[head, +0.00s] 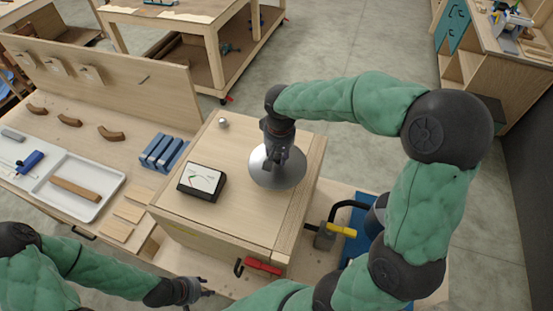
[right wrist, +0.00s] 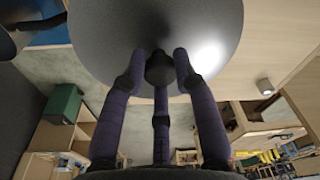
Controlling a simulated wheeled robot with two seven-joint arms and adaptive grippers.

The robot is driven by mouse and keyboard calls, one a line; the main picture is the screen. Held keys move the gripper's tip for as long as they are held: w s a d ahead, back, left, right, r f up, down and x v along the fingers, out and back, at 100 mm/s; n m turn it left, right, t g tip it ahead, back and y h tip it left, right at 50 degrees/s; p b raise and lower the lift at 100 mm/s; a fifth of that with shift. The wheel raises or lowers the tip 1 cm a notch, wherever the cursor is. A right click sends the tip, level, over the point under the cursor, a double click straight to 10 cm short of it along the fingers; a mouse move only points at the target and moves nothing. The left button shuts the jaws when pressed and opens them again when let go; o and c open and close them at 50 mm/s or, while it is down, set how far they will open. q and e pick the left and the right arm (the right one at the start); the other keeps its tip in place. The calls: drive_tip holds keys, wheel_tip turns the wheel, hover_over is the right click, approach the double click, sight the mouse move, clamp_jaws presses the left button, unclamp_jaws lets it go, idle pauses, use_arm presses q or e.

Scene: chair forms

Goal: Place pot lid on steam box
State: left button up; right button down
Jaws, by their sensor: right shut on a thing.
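The pot lid (head: 266,177) is a round grey metal disc over the right part of the steam box's top. The steam box (head: 180,215) is a large pale wooden box in the middle of the head view. My right gripper (head: 278,152) reaches down from above and is shut on the lid's dark knob. In the right wrist view, the gripper's fingers (right wrist: 160,70) close around the knob under the broad lid (right wrist: 110,30). I cannot tell whether the lid touches the wood. My left gripper (head: 195,291) is low at the front, away from the box; its jaw opening is unclear.
A black-framed tablet (head: 202,181) and a small metal knob (head: 223,123) are on the box top. Left of the box are blue blocks (head: 163,152) and a white tray (head: 88,187). Clamps with red (head: 262,266) and yellow (head: 341,230) handles are by the box's front and right.

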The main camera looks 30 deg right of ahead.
sight(277, 160)
drive_tip(key=shift+w+d+f, duration=0.25)
drive_tip(key=shift+w+f, duration=0.55)
drive_tip(key=shift+f, duration=0.15)
drive_tip(key=shift+w+f+p, duration=0.15)
drive_tip(key=shift+f+p, duration=0.15)
drive_tip(key=shift+f, duration=1.45)
drive_tip(key=c, duration=1)
unclamp_jaws()
drive_tip(key=shift+o, duration=0.2)
drive_tip(key=shift+r, duration=0.15)
drive_tip(key=r, duration=0.4)
drive_tip(key=s+r, duration=0.1)
drive_tip(key=r, duration=0.6)
drive_tip(key=shift+s+a+r, duration=0.15)
drive_tip(key=shift+s+r, duration=0.1)
drive_tip(key=shift+r, duration=0.15)
